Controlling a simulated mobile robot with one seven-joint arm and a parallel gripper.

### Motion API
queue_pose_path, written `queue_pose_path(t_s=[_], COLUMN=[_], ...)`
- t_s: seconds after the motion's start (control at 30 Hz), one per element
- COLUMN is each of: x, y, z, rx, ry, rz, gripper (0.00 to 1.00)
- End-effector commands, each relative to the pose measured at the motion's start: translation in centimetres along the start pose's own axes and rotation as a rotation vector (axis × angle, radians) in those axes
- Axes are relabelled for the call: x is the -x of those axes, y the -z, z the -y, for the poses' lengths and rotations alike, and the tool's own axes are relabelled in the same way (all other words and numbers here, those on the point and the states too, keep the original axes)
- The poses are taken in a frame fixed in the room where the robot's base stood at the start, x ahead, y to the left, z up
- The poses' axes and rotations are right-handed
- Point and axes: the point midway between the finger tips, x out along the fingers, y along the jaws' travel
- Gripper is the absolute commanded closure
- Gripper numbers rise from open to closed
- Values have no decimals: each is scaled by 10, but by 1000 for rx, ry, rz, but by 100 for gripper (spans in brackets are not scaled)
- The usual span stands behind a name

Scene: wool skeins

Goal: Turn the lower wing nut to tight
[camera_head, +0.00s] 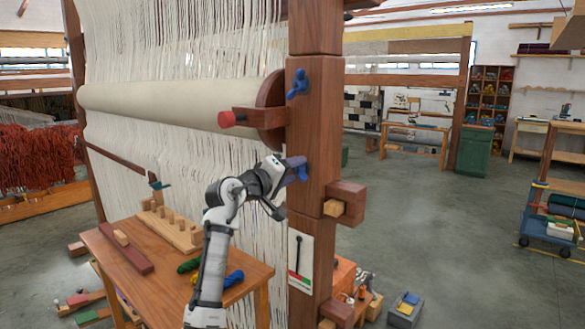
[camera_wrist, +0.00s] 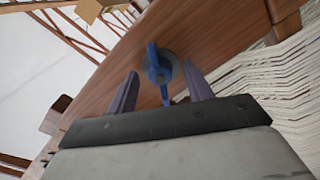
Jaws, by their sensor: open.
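The lower wing nut (camera_wrist: 158,68) is blue and sits on the face of the loom's wooden post (camera_head: 315,130). In the wrist view it lies between and just beyond the two fingers of my gripper (camera_wrist: 161,92). The fingers are open, one on each side, with a gap to the nut. In the head view my gripper (camera_head: 294,170) is at the post, and the lower nut is partly hidden by it. The upper wing nut (camera_head: 298,84), also blue, is higher on the same post. A card with a green and red strip (camera_head: 300,262) hangs below.
A small wooden table (camera_head: 170,260) with a peg rack (camera_head: 172,228) and coloured skeins (camera_head: 232,279) stands below my arm. A red-ended wooden lever (camera_head: 245,117) juts from the post above my gripper. A wooden block (camera_head: 345,203) sticks out lower right. Open floor lies to the right.

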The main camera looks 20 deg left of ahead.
Motion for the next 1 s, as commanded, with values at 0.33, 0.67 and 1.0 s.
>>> queue_pose_path(t_s=[0.33,0.67,1.0], x=[-3,-3,-3], y=[0,0,0], z=[0,1,1], rx=[0,1,-56], ry=[0,0,-1], rz=[-1,-1,-2], gripper=[52,93,93])
